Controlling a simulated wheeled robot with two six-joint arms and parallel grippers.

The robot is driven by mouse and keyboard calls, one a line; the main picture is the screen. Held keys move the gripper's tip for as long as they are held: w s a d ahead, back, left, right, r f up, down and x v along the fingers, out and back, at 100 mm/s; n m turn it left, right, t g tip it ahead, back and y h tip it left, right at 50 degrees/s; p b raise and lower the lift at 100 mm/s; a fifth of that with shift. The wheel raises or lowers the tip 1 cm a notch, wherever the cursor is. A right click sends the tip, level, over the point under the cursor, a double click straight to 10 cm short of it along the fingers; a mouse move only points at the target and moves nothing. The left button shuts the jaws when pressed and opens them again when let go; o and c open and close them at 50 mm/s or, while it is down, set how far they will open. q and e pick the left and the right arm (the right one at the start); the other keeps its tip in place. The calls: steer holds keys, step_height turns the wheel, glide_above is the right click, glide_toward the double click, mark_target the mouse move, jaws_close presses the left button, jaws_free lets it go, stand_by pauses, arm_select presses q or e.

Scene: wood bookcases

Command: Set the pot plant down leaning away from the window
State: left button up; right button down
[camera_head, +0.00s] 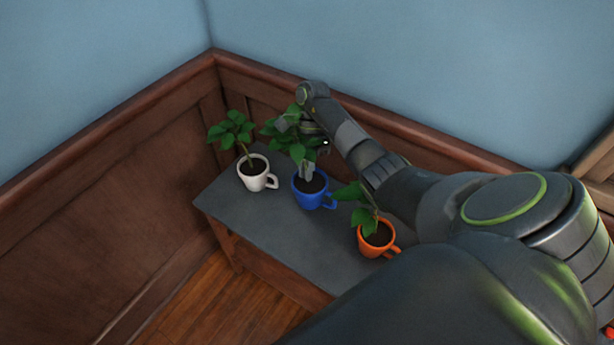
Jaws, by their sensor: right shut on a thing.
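Three mugs with dark soil and leafy green plants are at the grey-topped table (270,225). The white mug (254,182) stands at the left, its plant (233,132) leaning left. The blue mug (312,198) is in the middle, its plant (290,136) leaning up and left. The orange mug (377,246) stands at the right, its plant (362,205) leaning up and left. My right gripper (309,171) points down at the blue mug and is shut on it, partly behind leaves. Whether the blue mug touches the tabletop is unclear. My left gripper is out of view.
Brown wood panelling (110,190) and blue walls meet in a corner behind the table. My right arm covers the table's right part. Bare tabletop shows in front of the white and blue mugs. No window is clearly in view.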

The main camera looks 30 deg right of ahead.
mark_target(306, 186)
steer(key=shift+w+f+b, duration=0.1)
steer(key=shift+f+b, duration=3)
steer(key=shift+f, duration=0.5)
steer(key=shift+r, duration=0.15)
steer(key=c, duration=1.9)
jaws_free()
steer(key=shift+f, duration=0.25)
steer(key=o, duration=0.4)
